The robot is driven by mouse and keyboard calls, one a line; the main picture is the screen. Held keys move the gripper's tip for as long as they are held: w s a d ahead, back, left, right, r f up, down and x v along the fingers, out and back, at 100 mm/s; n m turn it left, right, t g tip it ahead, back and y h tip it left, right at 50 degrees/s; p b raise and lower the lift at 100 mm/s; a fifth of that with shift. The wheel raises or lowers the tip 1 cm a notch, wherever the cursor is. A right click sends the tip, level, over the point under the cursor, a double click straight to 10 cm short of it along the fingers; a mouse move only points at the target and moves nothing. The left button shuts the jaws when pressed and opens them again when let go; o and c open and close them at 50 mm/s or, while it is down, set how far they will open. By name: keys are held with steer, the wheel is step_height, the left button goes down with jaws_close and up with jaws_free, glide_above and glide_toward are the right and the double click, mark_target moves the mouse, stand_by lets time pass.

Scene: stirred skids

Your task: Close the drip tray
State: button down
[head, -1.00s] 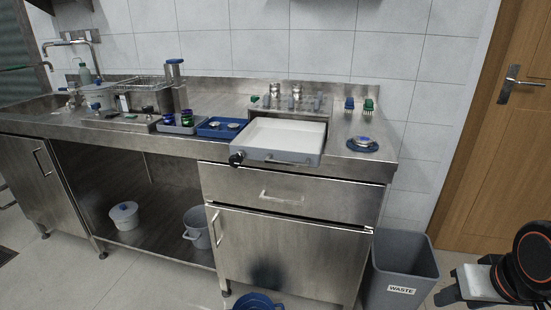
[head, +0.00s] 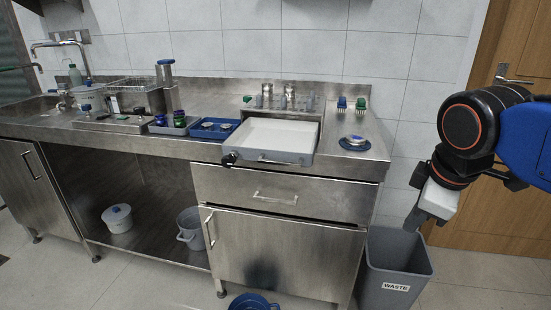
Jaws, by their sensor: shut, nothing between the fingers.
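The drip tray (head: 275,134) is a shallow white-lined tray with a grey front panel. It stands pulled out toward the front from a metal housing on the steel counter. A thin handle shows on its front, and a black knob (head: 229,159) sits at its front left corner. My gripper (head: 414,222) is at the right, in front of the wall and above the waste bin, well apart from the tray. Its fingers point down and are shut with nothing in them.
A blue dish (head: 354,143) sits on the counter right of the tray, with two brushes (head: 351,104) behind it. A blue tray (head: 212,130) lies to its left. A grey waste bin (head: 399,270) stands at the right. A blue bowl (head: 253,302) is on the floor.

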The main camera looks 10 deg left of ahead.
steer(key=w+a+r+n, duration=0.3)
steer(key=a+r+n, duration=0.2)
steer(key=a+n, duration=0.15)
steer(key=n, duration=1.6)
glide_toward(274, 161)
steer(key=s+r, duration=0.2)
steer(key=s, duration=0.5)
steer(key=shift+h, duration=0.3)
steer(key=w+f, duration=0.2)
steer(key=f, duration=0.1)
steer(key=w+f, duration=0.2)
steer(key=f, duration=0.1)
steer(key=w+f, duration=0.2)
steer(key=f, duration=0.1)
steer(key=shift+d, duration=0.25)
steer(key=shift+w, duration=0.7)
steer(key=shift+w, duration=0.15)
